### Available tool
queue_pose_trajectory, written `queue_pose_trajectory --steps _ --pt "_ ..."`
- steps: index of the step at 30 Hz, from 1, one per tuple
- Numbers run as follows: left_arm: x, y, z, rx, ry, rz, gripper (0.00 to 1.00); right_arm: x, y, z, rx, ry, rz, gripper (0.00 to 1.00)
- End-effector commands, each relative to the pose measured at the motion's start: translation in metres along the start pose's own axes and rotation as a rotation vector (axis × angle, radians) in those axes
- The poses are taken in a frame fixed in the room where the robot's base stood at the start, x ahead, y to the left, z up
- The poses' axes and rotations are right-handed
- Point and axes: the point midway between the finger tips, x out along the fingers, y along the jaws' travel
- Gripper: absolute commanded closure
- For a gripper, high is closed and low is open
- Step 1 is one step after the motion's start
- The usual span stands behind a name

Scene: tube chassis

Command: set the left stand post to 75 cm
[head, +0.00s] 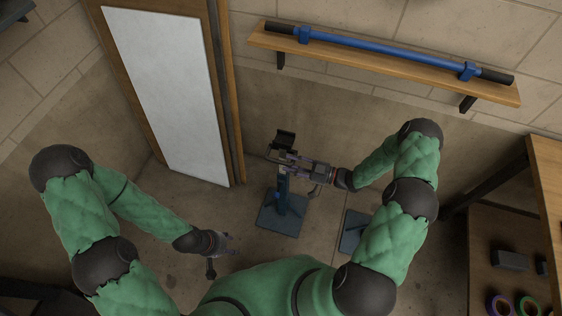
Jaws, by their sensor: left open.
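The left stand has a dark blue-grey square base (283,222) on the floor, an upright post (283,187) and a black cradle (284,138) at its top. My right gripper (287,162) reaches in from the right at the upper post, just below the cradle. Its fingers overlap the post, and I cannot tell whether they are closed on it. My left gripper (231,244) is open and empty, low and to the left of the base. A second stand's base (352,230) shows to the right, mostly hidden by my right arm. No height scale is readable.
A wooden wall shelf (400,67) holds a long blue tube (385,51) with black ends. A white panel (172,90) in a wooden frame stands at the left. A workbench (545,185) with dark blocks and coloured rings is at the right. The floor left of the stand is clear.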

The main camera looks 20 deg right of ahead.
Motion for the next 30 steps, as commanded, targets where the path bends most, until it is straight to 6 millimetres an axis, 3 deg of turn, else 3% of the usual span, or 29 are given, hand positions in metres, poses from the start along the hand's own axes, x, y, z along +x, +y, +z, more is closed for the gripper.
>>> queue_pose_trajectory --steps 6,12,30 --pt "0.000 0.000 0.000 0.000 0.000 0.000 0.50 -0.041 0.001 0.000 -0.001 0.001 0.004 0.61" --pt "0.000 0.000 0.000 0.000 0.000 0.000 0.50 -0.061 0.000 0.000 0.000 0.000 0.001 0.61" --pt "0.000 0.000 0.000 0.000 0.000 0.000 0.50 -0.065 0.000 0.000 0.000 0.000 0.000 0.61"
